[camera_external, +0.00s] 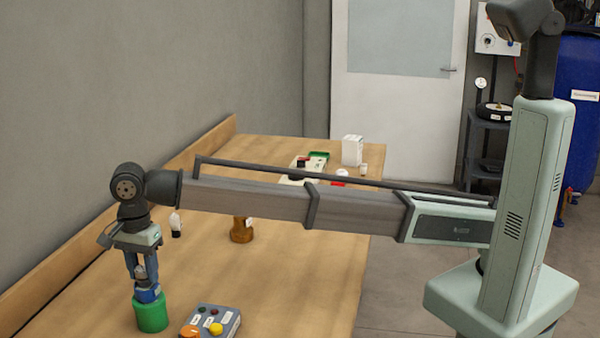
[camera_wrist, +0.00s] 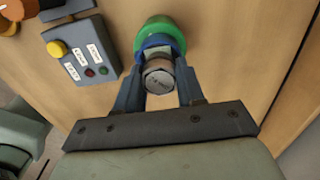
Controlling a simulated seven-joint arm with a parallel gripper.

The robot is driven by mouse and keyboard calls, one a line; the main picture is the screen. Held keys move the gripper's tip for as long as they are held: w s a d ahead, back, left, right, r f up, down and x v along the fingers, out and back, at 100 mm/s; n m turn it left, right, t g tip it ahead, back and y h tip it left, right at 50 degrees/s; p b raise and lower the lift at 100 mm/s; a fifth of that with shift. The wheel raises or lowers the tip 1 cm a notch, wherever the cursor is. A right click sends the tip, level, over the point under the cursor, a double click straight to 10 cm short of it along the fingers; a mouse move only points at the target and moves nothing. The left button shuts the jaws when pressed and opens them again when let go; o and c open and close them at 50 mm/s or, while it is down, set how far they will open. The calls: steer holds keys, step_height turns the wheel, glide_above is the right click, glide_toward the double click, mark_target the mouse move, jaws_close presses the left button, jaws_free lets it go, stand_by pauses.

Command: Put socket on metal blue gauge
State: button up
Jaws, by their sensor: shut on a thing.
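My gripper (camera_external: 146,284) points down at the near left of the table. In the wrist view my gripper (camera_wrist: 158,84) has its two fingers on either side of a round metal piece with a blue collar, which looks like the metal blue gauge (camera_wrist: 159,77). The blue part (camera_external: 148,295) also shows below the fingers in the external view. A green cylinder (camera_external: 152,315) is directly under the blue part; it shows beyond the collar in the wrist view (camera_wrist: 157,28). I cannot tell whether they touch, or which piece is the socket.
A grey button box (camera_external: 218,318) with a yellow button stands right of the green cylinder, with an orange item (camera_external: 190,331) beside it. A brown jar (camera_external: 242,231) and a small black-and-white item (camera_external: 176,224) stand farther back. The wooden table (camera_external: 290,290) is clear at right.

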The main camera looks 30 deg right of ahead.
mark_target(143, 268)
steer(key=o, duration=1.1)
steer(key=shift+o, duration=0.2)
step_height(143, 268, up, 12)
steer(key=shift+r, duration=0.15)
